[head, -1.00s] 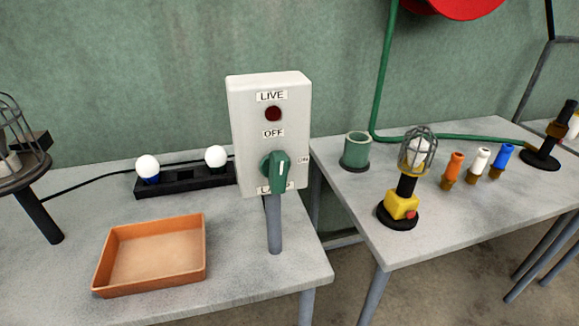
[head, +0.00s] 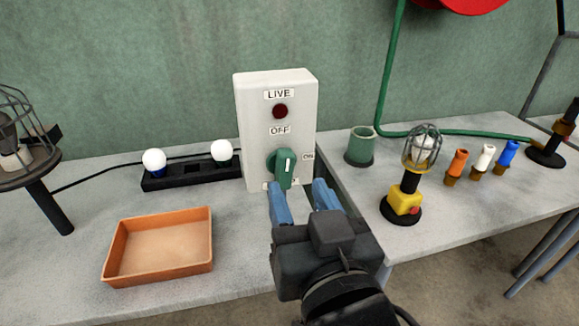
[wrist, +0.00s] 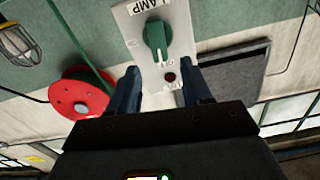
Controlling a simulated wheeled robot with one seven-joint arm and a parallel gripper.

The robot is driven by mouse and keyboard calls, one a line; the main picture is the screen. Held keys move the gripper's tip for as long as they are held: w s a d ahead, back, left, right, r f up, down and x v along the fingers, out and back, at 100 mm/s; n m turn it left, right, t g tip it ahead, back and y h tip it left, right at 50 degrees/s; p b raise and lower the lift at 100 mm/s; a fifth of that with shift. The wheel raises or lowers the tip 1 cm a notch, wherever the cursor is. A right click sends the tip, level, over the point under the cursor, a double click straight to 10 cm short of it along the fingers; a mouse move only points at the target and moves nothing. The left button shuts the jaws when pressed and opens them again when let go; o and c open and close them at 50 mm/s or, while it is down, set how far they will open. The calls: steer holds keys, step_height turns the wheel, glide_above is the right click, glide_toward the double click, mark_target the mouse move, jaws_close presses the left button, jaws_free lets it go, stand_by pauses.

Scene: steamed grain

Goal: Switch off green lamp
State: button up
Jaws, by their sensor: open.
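A green rotary knob (head: 285,166) with a white mark is upright, slightly tilted, below OFF. A dark red indicator (head: 280,111) sits under LIVE. My gripper (head: 299,189) is open and empty, its blue fingers just below and in front of the knob. In the wrist view the knob (wrist: 156,40) lies beyond the open fingers (wrist: 161,82), and a LAMP label (wrist: 146,8) shows.
An orange tray (head: 109,265) and a black strip with two white bulbs (head: 192,177) lie left. On the right table stand a green cup (head: 360,147), a yellow caged lamp (head: 403,202) and several coloured plugs (head: 482,160). The space before the box is otherwise clear.

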mark_target(287, 166)
steer(key=x, duration=0.5)
steer(key=shift+w+p, duration=0.3)
steer(key=shift+w, duration=0.1)
jaws_close()
